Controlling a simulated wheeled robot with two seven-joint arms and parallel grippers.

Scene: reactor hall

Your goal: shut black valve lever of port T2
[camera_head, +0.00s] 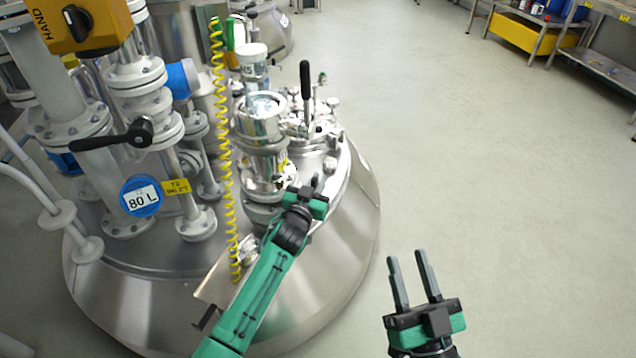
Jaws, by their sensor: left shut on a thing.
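A black valve lever (128,138) sits on the white flanged pipe at the left and lies roughly level, its long arm reaching left. A yellow tag (178,187) that seems to read T2 hangs below it, beside a blue 80 L sign (141,196). Another black lever (305,82) stands upright behind the steel sight-glass port (262,118). My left gripper (313,188) is at the lower right of this port, apart from both levers. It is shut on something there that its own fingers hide. My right gripper (414,272) is open and empty, over the floor.
A coiled yellow hose (222,150) hangs between the white pipes and the steel port. The domed steel vessel (345,225) lies under my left arm. A yellow actuator box (85,25) stands top left. Clear floor lies right; workbenches (530,25) stand far off.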

